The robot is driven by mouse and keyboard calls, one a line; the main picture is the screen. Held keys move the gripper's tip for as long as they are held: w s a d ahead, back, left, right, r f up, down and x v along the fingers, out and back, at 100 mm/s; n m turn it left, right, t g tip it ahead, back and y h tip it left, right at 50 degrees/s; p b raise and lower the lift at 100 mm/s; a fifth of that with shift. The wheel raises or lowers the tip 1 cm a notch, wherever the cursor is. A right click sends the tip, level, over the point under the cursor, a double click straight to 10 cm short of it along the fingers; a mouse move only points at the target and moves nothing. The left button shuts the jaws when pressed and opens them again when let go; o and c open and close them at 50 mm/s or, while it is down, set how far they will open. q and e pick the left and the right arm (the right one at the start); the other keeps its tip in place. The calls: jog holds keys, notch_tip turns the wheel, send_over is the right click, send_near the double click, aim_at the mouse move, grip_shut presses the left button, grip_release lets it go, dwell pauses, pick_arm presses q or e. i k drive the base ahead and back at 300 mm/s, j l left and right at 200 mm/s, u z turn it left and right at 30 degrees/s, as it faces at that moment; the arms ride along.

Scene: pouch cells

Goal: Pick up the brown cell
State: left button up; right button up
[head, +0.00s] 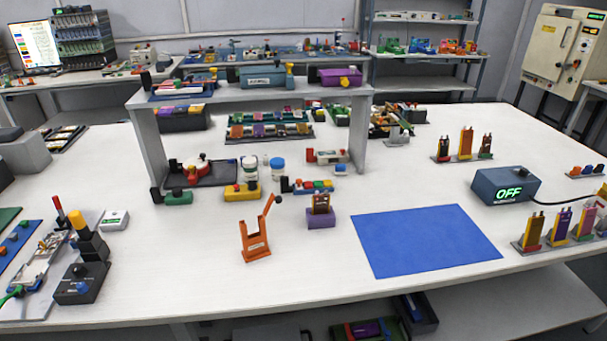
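A small brown cell (321,203) stands upright on a purple block (321,219) near the middle of the table, just left of the blue mat (425,241). Neither of my grippers is in view.
An orange lever stand (256,240) is close left of the purple block. A grey box reading OFF (506,187) stands right of the mat. Several cells in holders (561,226) line the right edge. A grey shelf (152,140) spans the back. The front table strip is clear.

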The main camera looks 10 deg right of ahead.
aim_at(320, 203)
jog(key=i+l, duration=0.1)
jog(key=l, duration=0.7)
jog(key=i+l, duration=0.15)
jog(key=l, duration=0.25)
jog(key=i+l+u, duration=0.1)
jog(key=l+u, duration=0.3)
jog(key=l, duration=0.35)
